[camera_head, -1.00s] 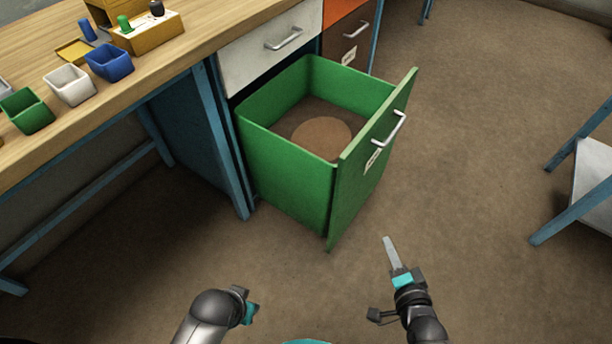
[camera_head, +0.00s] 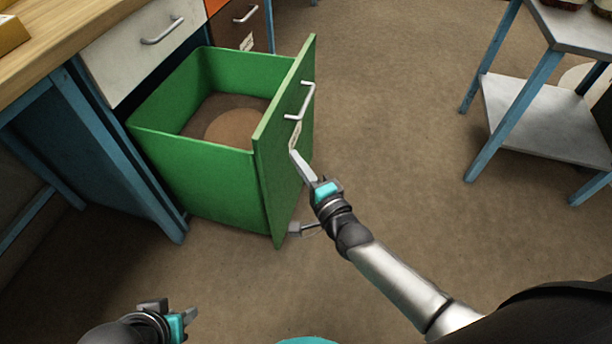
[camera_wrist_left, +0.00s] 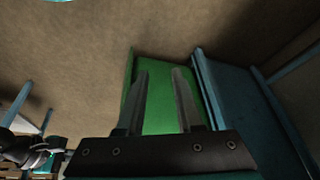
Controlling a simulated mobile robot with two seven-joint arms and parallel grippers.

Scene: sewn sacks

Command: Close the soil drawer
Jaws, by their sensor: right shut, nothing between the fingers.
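The green soil drawer (camera_head: 195,165) stands pulled far out from under the workbench, with brown soil (camera_head: 232,122) visible inside. Its tall front panel (camera_head: 277,185) carries a silver bar handle (camera_head: 303,103) and a small pale label. My right gripper (camera_head: 298,160) is shut and empty, its fingertips at the outer face of the panel, below the handle. I cannot tell whether they touch it. My left gripper (camera_head: 190,318) is low at the lower left, away from the drawer. In the left wrist view its fingers (camera_wrist_left: 161,80) are apart and empty, with the green drawer side (camera_wrist_left: 165,110) beyond them.
A white drawer (camera_head: 140,50) and a brown drawer (camera_head: 240,22) beside it are shut. Blue bench legs (camera_head: 115,150) stand left of the green drawer. A blue-framed shelf table (camera_head: 540,115) stands at the right. The floor between (camera_head: 410,120) is clear.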

